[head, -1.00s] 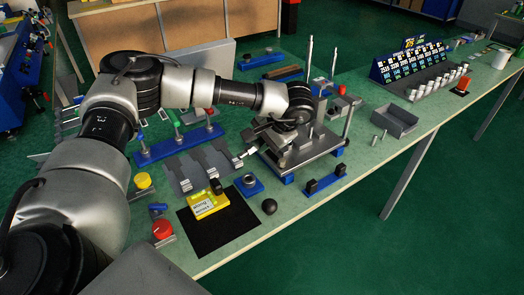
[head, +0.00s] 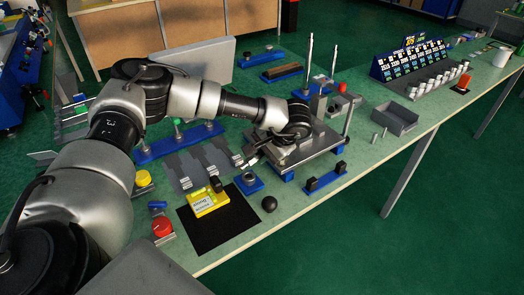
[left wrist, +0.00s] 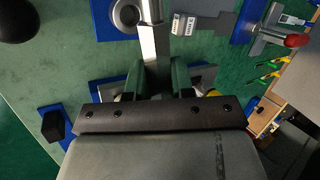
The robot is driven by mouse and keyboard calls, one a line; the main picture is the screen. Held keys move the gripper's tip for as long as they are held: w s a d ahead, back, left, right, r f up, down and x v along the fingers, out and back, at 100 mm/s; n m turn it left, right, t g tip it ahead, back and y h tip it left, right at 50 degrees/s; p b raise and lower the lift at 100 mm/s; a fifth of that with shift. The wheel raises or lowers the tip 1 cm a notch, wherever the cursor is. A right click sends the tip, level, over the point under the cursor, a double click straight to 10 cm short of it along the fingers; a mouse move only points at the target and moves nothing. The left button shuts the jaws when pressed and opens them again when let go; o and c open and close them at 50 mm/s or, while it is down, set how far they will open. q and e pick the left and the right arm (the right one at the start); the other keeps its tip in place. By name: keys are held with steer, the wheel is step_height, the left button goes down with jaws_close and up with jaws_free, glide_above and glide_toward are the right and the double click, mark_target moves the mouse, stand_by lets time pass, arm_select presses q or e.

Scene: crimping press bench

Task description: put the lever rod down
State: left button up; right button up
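The lever rod is a bright metal bar (left wrist: 153,38) in the left wrist view, running from the top edge down to my left gripper (left wrist: 168,78). The fingers are close together at its near end and look shut on it, though the housing hides part of the grip. In the head view my left gripper (head: 256,154) is beside the press (head: 310,155), low over the bench, mostly hidden by my wrist. The rod is hard to make out there. Whether it touches the bench cannot be told. My right gripper is not in view.
A black ball (head: 269,204) and a blue block with a ring (head: 249,183) are close by. A yellow device (head: 208,202) stands at the black mat (head: 215,232). A blue holder (head: 326,177) lies before the press. Grey plates (head: 192,172) lie left.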

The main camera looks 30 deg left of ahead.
arm_select(q)
steer(key=o, duration=0.4)
steer(key=shift+o, duration=0.2)
steer(key=shift+r, duration=0.25)
steer(key=v, duration=1.2)
steer(key=shift+r, duration=0.4)
